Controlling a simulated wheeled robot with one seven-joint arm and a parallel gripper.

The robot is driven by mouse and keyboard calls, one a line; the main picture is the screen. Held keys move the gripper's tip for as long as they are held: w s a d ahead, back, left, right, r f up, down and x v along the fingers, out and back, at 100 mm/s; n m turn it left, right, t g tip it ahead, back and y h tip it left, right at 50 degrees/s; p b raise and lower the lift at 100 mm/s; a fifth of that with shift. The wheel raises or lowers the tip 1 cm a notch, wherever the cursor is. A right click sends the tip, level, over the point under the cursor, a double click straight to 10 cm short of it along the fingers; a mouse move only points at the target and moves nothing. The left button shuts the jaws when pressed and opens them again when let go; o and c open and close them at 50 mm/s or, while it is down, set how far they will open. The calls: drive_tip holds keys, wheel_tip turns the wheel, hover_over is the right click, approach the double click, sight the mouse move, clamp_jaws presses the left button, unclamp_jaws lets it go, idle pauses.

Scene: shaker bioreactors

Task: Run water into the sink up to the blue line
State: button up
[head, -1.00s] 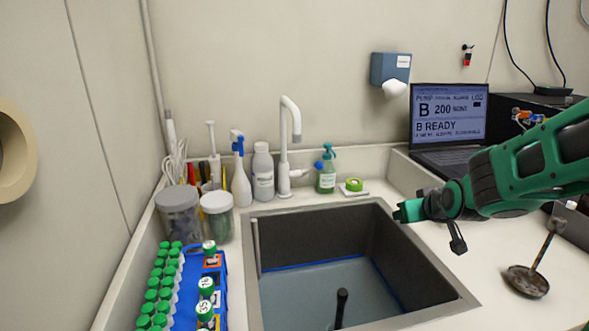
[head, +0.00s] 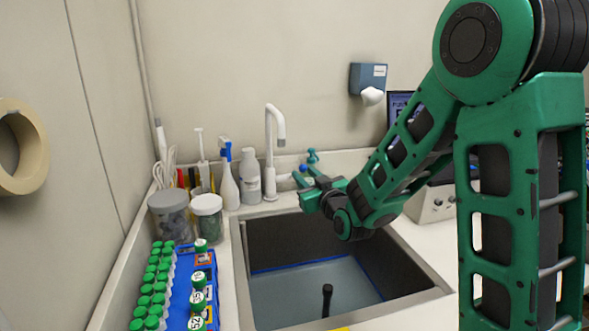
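The white tap (head: 269,150) stands behind the sink, its spout bent to the right. No stream shows under the spout. A blue knob (head: 303,168) shows right of the tap's base. The dark-walled sink (head: 240,285) has a blue line (head: 310,263) around its inner walls. A pale blue-grey surface (head: 285,290) lies close below the line; I cannot tell its exact level. A black upright pipe (head: 327,298) stands in the sink. My gripper (head: 306,190) is over the sink's back edge, just right of the tap's base; its finger gap is unclear.
Spray and squeeze bottles (head: 229,185) and two lidded jars (head: 207,220) stand left of the tap. A blue rack (head: 180,308) with green-capped tubes is left of the sink. A wall dispenser (head: 367,78) hangs behind. My arm hides much of the right side.

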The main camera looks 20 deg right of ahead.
drive_tip(key=w, duration=0.7)
drive_tip(key=shift+w+a, duration=0.3)
drive_tip(key=shift+w, duration=0.1)
clamp_jaws()
